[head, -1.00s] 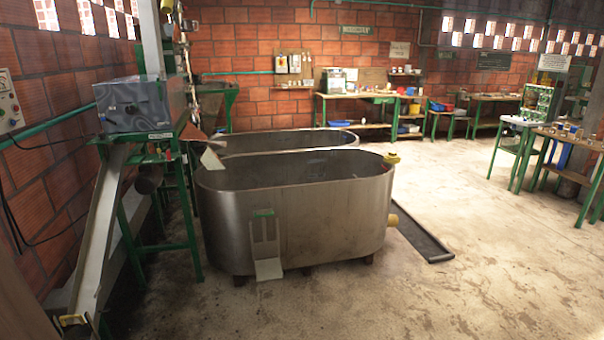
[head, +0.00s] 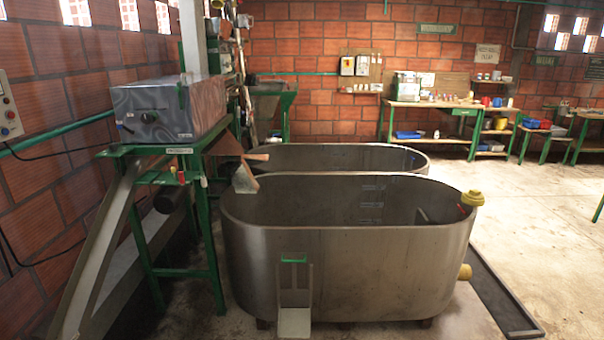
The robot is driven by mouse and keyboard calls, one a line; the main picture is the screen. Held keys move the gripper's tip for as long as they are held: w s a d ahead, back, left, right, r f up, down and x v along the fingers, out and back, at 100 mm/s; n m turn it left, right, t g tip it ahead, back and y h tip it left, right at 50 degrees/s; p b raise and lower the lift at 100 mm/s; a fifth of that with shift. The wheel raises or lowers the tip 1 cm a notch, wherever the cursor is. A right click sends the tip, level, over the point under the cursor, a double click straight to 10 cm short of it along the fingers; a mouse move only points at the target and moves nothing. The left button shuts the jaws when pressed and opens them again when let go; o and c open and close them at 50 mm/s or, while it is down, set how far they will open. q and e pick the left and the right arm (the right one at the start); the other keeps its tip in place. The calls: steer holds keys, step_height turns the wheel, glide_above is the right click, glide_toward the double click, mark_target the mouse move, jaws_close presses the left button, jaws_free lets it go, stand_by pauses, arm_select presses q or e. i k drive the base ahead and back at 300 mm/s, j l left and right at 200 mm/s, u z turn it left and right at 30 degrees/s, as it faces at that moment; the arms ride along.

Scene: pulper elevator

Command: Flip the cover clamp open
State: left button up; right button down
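The pulper is a grey metal box (head: 165,108) on a green stand (head: 205,235) at the left of the head view. A small dark knob or latch shows on its front face, and a thin dark upright piece stands at its top right edge. I cannot tell which of these is the cover clamp; it is too small to make out. Neither of my grippers is in view.
A large steel tank (head: 350,265) stands right of the pulper, with a second tank (head: 340,157) behind it. A sloping chute (head: 100,265) runs down at the left. A brick wall is close on the left. Open floor (head: 555,215) lies to the right.

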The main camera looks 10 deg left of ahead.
mark_target(177, 89)
steer(key=i+j+u, duration=0.15)
steer(key=i+u, duration=0.3)
steer(key=i, duration=0.25)
steer(key=i+l+u, duration=0.1)
steer(key=i+u, duration=0.3)
steer(key=i, duration=0.3)
steer(key=i+j, duration=1.1)
steer(key=j+u, duration=0.05)
